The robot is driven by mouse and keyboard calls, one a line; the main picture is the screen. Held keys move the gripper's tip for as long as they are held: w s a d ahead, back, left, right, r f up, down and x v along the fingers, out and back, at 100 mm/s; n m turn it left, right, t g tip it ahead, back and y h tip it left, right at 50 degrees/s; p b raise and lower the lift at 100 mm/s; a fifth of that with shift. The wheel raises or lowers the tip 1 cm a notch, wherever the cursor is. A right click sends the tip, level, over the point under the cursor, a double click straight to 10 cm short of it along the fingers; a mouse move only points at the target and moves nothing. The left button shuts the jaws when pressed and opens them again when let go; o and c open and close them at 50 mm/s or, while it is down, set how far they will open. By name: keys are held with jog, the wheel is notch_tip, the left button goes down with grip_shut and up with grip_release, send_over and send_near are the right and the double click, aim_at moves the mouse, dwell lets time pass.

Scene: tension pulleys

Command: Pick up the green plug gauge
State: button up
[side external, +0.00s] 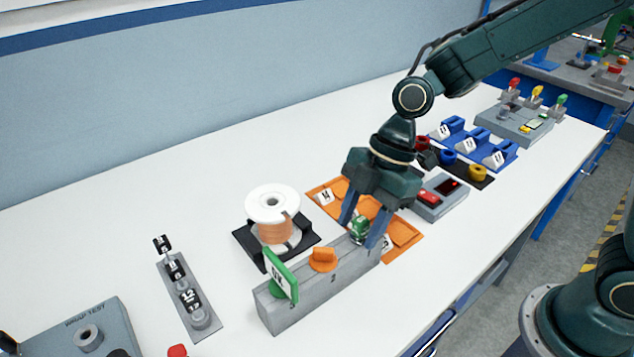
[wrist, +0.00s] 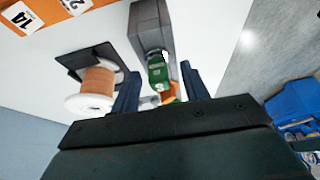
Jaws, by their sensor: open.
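The green plug gauge (side external: 359,228) stands at the right end of a grey block (side external: 337,290), its top between my gripper's fingers. In the wrist view the green plug gauge (wrist: 157,72) shows between the two fingers, with a white mark on it. My gripper (side external: 364,232) is open, with one blue-grey finger on each side of the gauge. In the wrist view the gripper (wrist: 160,85) fingers look apart from it. The gauge's lower part is hidden.
An orange tray (side external: 402,236) lies close behind my gripper. A grey box with a red button (side external: 429,197) is to the right.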

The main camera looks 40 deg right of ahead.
aim_at(362, 219)
jog(key=shift+c, duration=0.3)
grip_shut()
jog(key=shift+r, duration=0.1)
notch_tip(362, 219, up, 20)
dwell(0.9)
dwell(0.5)
